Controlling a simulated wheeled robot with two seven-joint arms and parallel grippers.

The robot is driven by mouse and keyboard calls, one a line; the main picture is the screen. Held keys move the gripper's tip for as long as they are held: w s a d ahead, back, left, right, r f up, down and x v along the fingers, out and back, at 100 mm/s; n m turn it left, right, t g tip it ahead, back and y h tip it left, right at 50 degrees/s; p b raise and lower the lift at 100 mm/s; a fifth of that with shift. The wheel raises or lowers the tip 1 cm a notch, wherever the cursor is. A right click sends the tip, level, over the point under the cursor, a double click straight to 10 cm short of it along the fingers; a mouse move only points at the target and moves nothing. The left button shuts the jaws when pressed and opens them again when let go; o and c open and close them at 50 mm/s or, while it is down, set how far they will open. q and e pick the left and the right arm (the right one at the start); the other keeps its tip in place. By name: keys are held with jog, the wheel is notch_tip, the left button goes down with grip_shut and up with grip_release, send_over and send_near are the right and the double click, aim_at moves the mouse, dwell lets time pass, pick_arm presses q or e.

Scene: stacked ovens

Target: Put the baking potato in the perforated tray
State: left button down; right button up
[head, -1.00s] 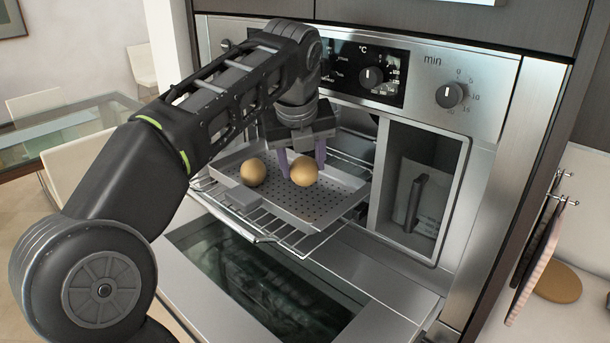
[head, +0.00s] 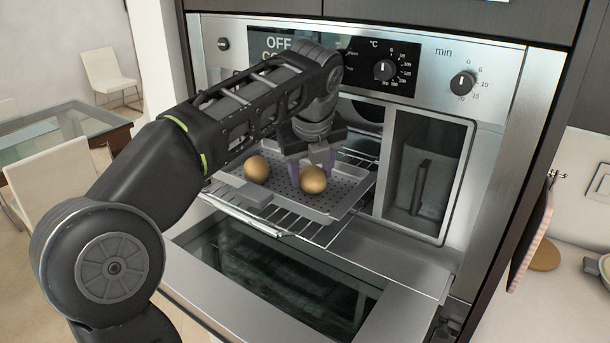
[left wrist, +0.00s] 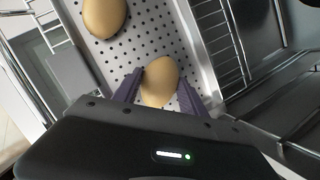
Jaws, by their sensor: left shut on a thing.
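The perforated tray (head: 341,189) rests on a wire rack pulled out of the oven. One potato (head: 257,169) lies in the tray at the left; it also shows at the top of the left wrist view (left wrist: 103,15). My left gripper (head: 311,165) reaches down over the tray, with its purple fingers on either side of a second potato (head: 313,180). In the left wrist view the fingers are shut on this potato (left wrist: 160,80), which is over the perforated floor. I cannot tell whether it touches the floor. My right gripper is out of view.
The wire rack (head: 310,229) sticks out under the tray. The open oven door (head: 395,305) lies below it. A side compartment (head: 425,180) with a dark-handled container is right of the tray. A glass table (head: 65,140) and chairs stand far left.

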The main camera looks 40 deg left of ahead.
pick_arm(q)
jog(key=shift+d, duration=0.15)
jog(key=shift+w+a+f, duration=0.2)
jog(key=shift+a+f, duration=0.05)
jog(key=shift+a, duration=0.15)
jog(key=c, duration=1)
grip_release()
jog(key=shift+c, duration=0.2)
jog(key=o, duration=0.3)
jog(key=shift+s+d+r, duration=0.1)
jog(key=shift+d, duration=0.05)
jog(key=shift+o, duration=0.5)
jog(key=shift+r, duration=0.1)
